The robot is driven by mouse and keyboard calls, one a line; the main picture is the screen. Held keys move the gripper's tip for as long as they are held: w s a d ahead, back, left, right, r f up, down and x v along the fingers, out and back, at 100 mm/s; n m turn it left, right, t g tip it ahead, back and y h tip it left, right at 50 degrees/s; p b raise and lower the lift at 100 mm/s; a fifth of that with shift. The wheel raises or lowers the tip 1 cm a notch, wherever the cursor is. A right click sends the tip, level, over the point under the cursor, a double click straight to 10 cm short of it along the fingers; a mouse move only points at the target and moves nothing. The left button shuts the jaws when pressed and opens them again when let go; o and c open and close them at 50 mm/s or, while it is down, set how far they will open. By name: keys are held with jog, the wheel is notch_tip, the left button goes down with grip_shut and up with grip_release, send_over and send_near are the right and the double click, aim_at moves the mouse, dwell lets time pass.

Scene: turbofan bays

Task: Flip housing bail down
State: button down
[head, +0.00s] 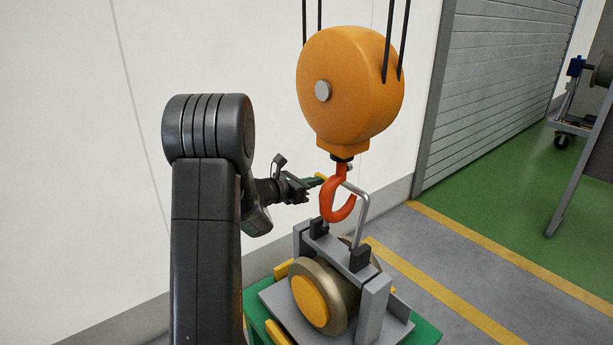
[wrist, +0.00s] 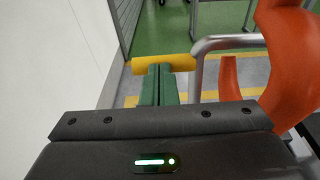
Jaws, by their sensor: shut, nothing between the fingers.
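The housing (head: 312,293) is a round metal body with a yellow end face, held in a grey frame. Its bail (head: 364,212) is a bent grey bar standing upright on top, and it also shows in the wrist view (wrist: 200,62). The red hook (head: 338,203) hangs at the bail and hides part of it; I cannot tell whether it passes through. My gripper (head: 318,180) is left of the hook, near the height of the bail's top.
An orange hoist block (head: 350,85) hangs on cables above the hook. The housing's frame rests on a green stand (head: 428,334). A white wall (head: 70,150) is close on the left. Open grey floor (head: 450,262) with yellow lines lies to the right.

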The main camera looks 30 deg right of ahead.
jog(key=w+d+f+y+p, duration=0.1)
jog(key=d+f+y+p, duration=0.5)
jog(key=d, duration=0.8)
jog(key=shift+f+g+y+p, duration=0.3)
jog(key=shift+f+p, duration=1.1)
jog(key=shift+p, duration=0.8)
jog(key=shift+w+d, duration=0.1)
jog(key=shift+d, duration=0.05)
jog(key=shift+r, duration=0.1)
